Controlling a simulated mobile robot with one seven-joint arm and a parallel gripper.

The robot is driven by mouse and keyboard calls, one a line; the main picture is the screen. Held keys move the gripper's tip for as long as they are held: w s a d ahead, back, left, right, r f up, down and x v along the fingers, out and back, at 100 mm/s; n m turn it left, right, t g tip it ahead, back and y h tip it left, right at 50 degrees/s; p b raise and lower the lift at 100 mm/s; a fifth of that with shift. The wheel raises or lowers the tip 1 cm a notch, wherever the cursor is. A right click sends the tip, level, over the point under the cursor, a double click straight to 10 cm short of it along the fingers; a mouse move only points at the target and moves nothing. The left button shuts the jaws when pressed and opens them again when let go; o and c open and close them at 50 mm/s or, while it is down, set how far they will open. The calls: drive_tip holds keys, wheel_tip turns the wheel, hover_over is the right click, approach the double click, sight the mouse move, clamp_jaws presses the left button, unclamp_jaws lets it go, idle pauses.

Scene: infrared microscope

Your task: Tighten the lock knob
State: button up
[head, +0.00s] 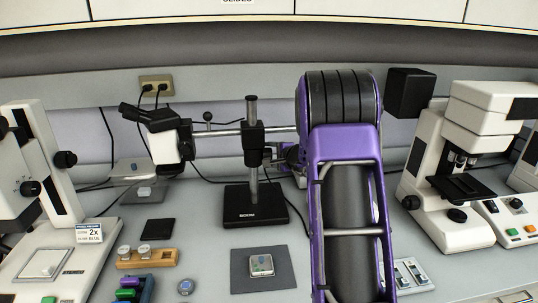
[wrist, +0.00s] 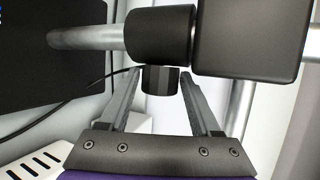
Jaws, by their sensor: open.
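The lock knob (wrist: 160,80) is a short, dark ridged cylinder in the wrist view. It sticks out below a black collar (wrist: 160,34) on the boom stand's silver bar (wrist: 88,37). My gripper (wrist: 160,74) is open, with one finger on each side of the knob. A gap shows between the knob and each finger. In the head view, my gripper (head: 282,155) is small and partly hidden by my purple arm, just right of the stand's black clamp (head: 254,143). The knob is too small to make out there.
The black clamp block (wrist: 245,40) and the silver post (wrist: 240,110) stand close right of my fingers. The stand's black base (head: 255,208) rests on the bench. Microscopes stand at left (head: 40,165) and right (head: 440,190). A dark cable (wrist: 75,100) hangs behind the fingers.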

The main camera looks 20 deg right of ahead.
clamp_jaws()
drive_tip(key=g+p, duration=0.1)
drive_tip(key=p, duration=0.2)
drive_tip(key=shift+r, duration=0.4)
drive_tip(key=g+p, duration=0.1)
drive_tip(key=p, duration=0.4)
drive_tip(key=shift+a+m+g, duration=0.1)
drive_tip(key=shift+m+g, duration=0.2)
drive_tip(key=shift+w+f+g+p, duration=0.1)
drive_tip(key=shift+f+g+p, duration=0.2)
drive_tip(key=shift+g+p, duration=0.15)
drive_tip(key=shift+g+y, duration=0.3)
drive_tip(key=shift+g, duration=0.15)
drive_tip(key=shift+f+m, duration=0.1)
drive_tip(key=shift+m, duration=0.2)
